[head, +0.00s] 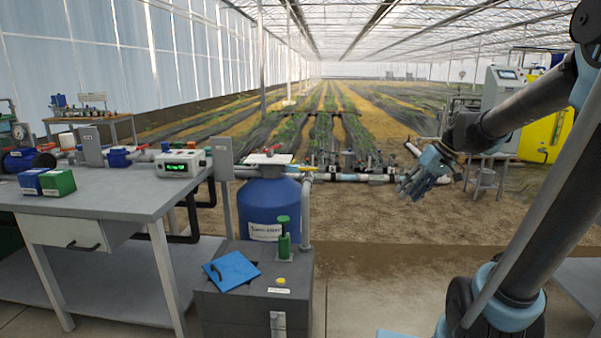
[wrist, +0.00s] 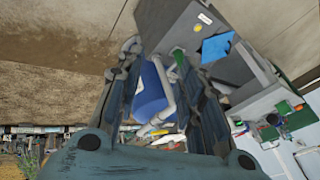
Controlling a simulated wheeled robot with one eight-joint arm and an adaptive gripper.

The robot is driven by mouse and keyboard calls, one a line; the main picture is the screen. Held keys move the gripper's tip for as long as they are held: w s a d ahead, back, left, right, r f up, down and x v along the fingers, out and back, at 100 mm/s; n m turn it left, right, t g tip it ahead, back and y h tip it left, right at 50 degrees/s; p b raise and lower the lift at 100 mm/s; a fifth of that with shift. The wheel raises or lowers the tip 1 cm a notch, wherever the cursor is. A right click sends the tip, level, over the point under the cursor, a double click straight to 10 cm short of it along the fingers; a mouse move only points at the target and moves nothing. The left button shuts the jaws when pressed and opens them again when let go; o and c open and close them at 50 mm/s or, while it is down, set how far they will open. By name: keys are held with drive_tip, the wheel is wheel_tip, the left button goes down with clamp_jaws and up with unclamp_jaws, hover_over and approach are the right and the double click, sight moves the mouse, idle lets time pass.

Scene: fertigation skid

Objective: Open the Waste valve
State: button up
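No readable label marks the Waste valve, so I cannot tell which handle it is. A red valve handle (head: 265,151) sits on the white head above the blue sand filter tank (head: 272,205). The tank also shows between my fingers in the wrist view (wrist: 150,95), with pale pipework (wrist: 164,92) beside it. Another red handle (head: 141,147) is on the pipe behind the bench. My gripper (head: 412,187) hangs in the air right of the tank, apart from the valves. In the wrist view its two fingers (wrist: 163,62) stand wide apart with nothing held.
A grey bench (head: 110,205) with a controller box (head: 183,164) and blue and green boxes stands at left. A grey cabinet (head: 240,305) with a blue clipboard-like plate (head: 231,271) stands before the tank. A horizontal pipe (head: 345,177) runs right. Open soil lies below my gripper.

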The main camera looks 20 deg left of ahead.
drive_tip(key=w+a+r+n+g+y, duration=0.1)
drive_tip(key=w+a+n+y, duration=0.25)
drive_tip(key=w+a, duration=0.7)
drive_tip(key=w+a+r+n+g+y, duration=0.1)
drive_tip(key=w+a+n+y, duration=0.45)
drive_tip(key=w, duration=0.85)
drive_tip(key=n+g+y, duration=0.3)
drive_tip(key=n+g, duration=0.1)
drive_tip(key=n, duration=0.1)
approach(300, 169)
drive_tip(key=shift+t, duration=0.4)
drive_tip(key=x, duration=1)
drive_tip(key=shift+w, duration=0.3)
clamp_jaws()
